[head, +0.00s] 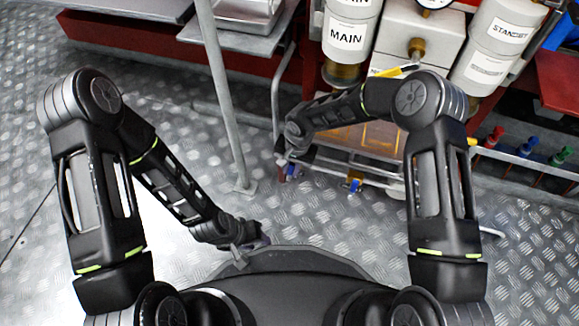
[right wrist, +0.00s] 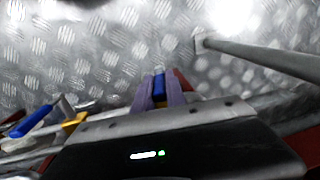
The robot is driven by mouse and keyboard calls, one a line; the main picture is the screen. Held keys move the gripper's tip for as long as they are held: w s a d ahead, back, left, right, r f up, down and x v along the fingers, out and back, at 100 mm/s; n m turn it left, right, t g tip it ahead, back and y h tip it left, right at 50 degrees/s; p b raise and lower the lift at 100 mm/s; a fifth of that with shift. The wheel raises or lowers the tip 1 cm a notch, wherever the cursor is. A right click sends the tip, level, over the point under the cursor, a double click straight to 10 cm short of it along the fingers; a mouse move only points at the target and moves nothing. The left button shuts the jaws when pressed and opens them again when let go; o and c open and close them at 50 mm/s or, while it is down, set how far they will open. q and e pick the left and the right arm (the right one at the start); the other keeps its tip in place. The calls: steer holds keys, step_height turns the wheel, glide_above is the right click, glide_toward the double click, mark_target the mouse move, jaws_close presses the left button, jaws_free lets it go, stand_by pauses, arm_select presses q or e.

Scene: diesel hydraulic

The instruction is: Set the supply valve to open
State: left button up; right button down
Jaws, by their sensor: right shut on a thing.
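My right gripper (head: 286,163) is at the left end of a low pipe assembly, in front of the red cabinet. In the right wrist view its two purple-grey fingers (right wrist: 159,92) are shut on a blue valve handle (right wrist: 159,85), with a bit of yellow below it. The handle's blue also shows just under the gripper in the head view (head: 292,173). A second valve with a blue handle (head: 354,185) is further right on the pipes. I cannot read which one is the supply valve. My left gripper (head: 240,256) hangs low at centre, away from the valves; its fingers are unclear.
A grey post (head: 222,95) stands on the tread-plate floor left of my right gripper. White canisters, one marked MAIN (head: 346,38) and one marked STANDBY (head: 500,36), stand above the pipes. A rail (head: 525,160) with coloured handles is at the right. The floor at left is clear.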

steer(key=shift+s+d+f+t+y, duration=0.25)
steer(key=shift+d+y, duration=0.2)
steer(key=shift+y, duration=0.45)
steer(key=shift+s+d+f+t+y, duration=0.1)
steer(key=shift+d+t+y, duration=0.35)
steer(key=shift+y, duration=0.45)
steer(key=shift+s+d+f+t+y, duration=0.1)
steer(key=shift+d+f+t+y, duration=0.1)
steer(key=shift+d+y, duration=0.5)
steer(key=shift+a+y, duration=0.2)
steer(key=shift+y, duration=0.1)
steer(key=c, duration=1.4)
jaws_free()
steer(key=shift+o, duration=0.2)
steer(key=p+v, duration=0.3)
steer(key=v, duration=0.4)
steer(key=shift+d+r, duration=0.2)
steer(key=shift+r, duration=0.1)
